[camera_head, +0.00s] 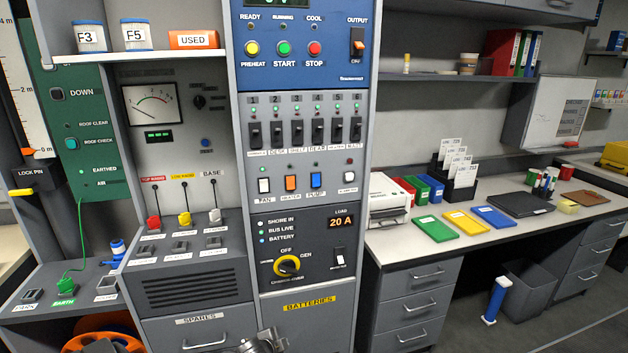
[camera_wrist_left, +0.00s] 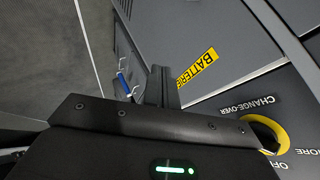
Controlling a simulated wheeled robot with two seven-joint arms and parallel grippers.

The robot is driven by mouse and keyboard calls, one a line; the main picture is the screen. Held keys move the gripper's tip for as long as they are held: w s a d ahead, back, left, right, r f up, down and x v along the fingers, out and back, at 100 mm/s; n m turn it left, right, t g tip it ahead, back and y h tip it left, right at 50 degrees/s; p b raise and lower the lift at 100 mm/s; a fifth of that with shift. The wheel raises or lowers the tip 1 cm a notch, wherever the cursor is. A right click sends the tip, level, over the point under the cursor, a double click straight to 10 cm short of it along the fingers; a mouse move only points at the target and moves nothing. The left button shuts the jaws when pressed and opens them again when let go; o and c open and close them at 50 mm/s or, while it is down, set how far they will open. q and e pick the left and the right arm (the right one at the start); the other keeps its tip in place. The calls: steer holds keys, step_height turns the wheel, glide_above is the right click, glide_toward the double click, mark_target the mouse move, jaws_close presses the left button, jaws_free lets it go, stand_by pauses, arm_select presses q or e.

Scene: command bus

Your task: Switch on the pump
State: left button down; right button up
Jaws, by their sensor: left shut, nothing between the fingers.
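The pump switch (camera_head: 316,181) is a blue rocker in the lower row of the central panel in the head view, with a label under it that appears to read PUMP. It stands right of the orange rocker (camera_head: 291,183) and left of a white one (camera_head: 349,178). Its exact tilt is too small to tell. My left gripper (camera_head: 264,341) shows at the bottom edge of the head view, well below the switch, near the BATTERIES drawer. In the left wrist view its fingers (camera_wrist_left: 157,85) are together and empty. The pump switch is outside that view. My right gripper is not visible.
A yellow change-over knob (camera_head: 287,265) sits below the switch row; it also shows in the left wrist view (camera_wrist_left: 268,132). Black breakers (camera_head: 297,132) line the row above. A desk (camera_head: 490,240) with a printer and folders stands at right. The space before the panel looks clear.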

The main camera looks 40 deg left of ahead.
arm_select(q)
steer(key=w+a+r+m+t+p, duration=0.15)
steer(key=w+r, duration=0.25)
steer(key=r, duration=1.1)
steer(key=w+r+m+t+p, duration=0.1)
steer(key=w+r+m+t, duration=0.25)
steer(key=r, duration=1.15)
steer(key=s+d+r+m+t+p, duration=0.1)
steer(key=d+r+m+t, duration=0.1)
steer(key=r, duration=1.5)
steer(key=shift+d+r+m+t, duration=0.2)
steer(key=shift+d+m+t, duration=0.1)
steer(key=shift+d, duration=0.25)
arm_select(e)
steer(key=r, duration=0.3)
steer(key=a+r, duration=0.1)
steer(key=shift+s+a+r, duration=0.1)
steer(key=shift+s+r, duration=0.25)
